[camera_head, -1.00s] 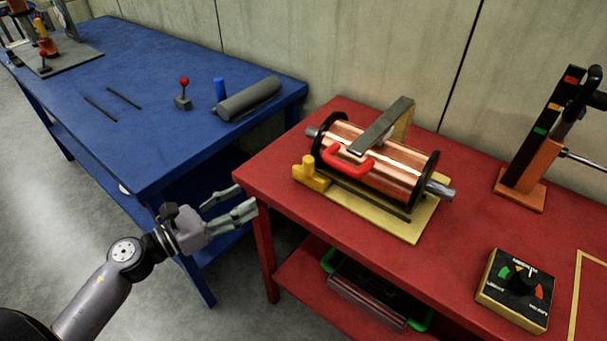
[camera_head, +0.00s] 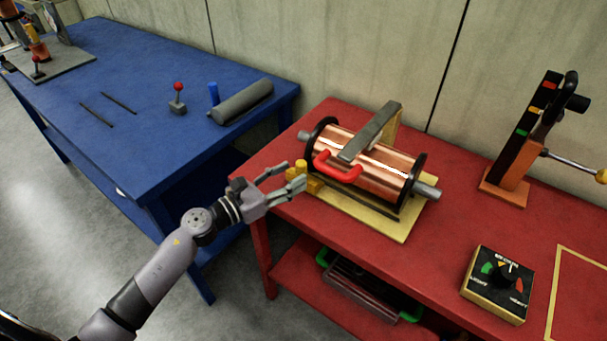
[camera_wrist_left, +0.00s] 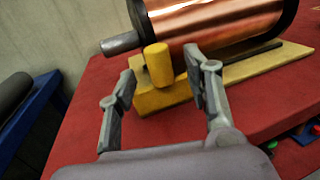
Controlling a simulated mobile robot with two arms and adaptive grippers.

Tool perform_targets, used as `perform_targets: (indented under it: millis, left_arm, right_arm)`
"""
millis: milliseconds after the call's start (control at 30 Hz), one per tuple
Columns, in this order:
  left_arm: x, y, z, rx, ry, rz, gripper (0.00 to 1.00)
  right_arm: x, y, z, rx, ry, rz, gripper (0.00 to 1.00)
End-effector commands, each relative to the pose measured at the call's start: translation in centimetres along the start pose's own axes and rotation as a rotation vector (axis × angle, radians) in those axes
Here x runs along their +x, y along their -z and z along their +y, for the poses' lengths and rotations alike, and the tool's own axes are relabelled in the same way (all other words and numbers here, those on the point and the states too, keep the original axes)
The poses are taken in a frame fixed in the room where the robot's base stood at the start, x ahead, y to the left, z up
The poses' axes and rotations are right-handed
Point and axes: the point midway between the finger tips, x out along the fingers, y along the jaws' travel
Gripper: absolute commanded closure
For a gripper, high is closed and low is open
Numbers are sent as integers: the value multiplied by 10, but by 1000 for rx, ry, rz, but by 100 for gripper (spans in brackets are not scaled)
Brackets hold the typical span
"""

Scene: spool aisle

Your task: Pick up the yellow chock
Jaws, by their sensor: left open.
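The yellow chock (camera_head: 314,184) sits at the left end of the copper spool on the red table, partly hidden behind my gripper in the head view. In the left wrist view the chock (camera_wrist_left: 159,68) shows an upright round knob on a low block. My left gripper (camera_head: 295,173) is open at the chock, its fingers pointing right. In the left wrist view the fingers of the gripper (camera_wrist_left: 160,85) stand on either side of the knob, with gaps visible. The copper spool (camera_head: 371,163) lies on a yellow base board (camera_head: 400,231). My right gripper does not show.
A red handle (camera_head: 337,168) and a grey bar (camera_head: 370,131) lie across the spool near the chock. A black dial box (camera_head: 497,284) and an orange stand (camera_head: 505,188) are to the right. The blue table (camera_head: 130,130) is at left. The red table's front is clear.

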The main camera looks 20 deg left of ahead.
Motion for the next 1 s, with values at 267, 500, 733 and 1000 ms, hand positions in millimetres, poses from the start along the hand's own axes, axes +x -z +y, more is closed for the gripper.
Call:
perform_targets:
  millis: [267, 500, 733, 1000]
  left_arm:
    - [37, -1, 1, -1, 0, -2, 54]
    - [39, 1, 1, 0, 0, 0, 54]
    - [39, 1, 1, 0, 0, -1, 68]
    - [39, 1, 1, 0, 0, -1, 86]
  right_arm:
    - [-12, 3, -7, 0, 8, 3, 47]
    - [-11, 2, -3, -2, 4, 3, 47]
    - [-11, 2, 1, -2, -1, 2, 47]
    - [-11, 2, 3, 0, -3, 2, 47]
